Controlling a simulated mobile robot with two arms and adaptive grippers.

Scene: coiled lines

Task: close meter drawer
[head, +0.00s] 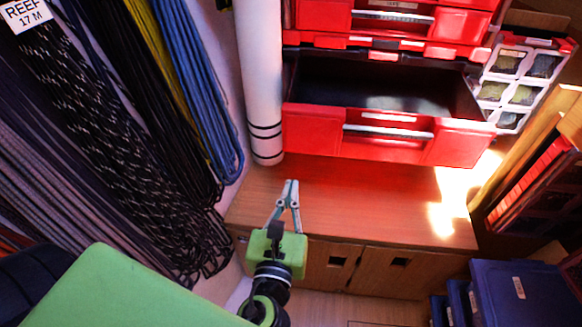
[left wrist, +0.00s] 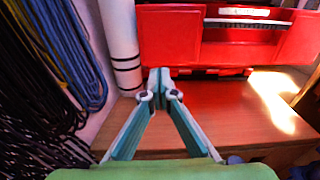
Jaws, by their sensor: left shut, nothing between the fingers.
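A red meter drawer (head: 310,134) with a grey bar handle (head: 388,131) is pulled out in the head view, its dark inside showing from above. It looks empty where I can see in. In the left wrist view the drawer's red front (left wrist: 170,40) fills the top, with the handle (left wrist: 250,23) at upper right. My left gripper (head: 290,183) is shut and empty, its tips together below and left of the drawer front. Its tips also show in the left wrist view (left wrist: 160,75), apparently apart from the drawer. My right gripper is not in view.
A wooden cabinet top (head: 330,205) lies under the drawers. A white tube (head: 260,70) stands close to the drawer's left side, near coiled ropes (head: 90,110). A clear-lidded organiser (head: 520,85) is at right, and blue bins (head: 520,290) are at lower right.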

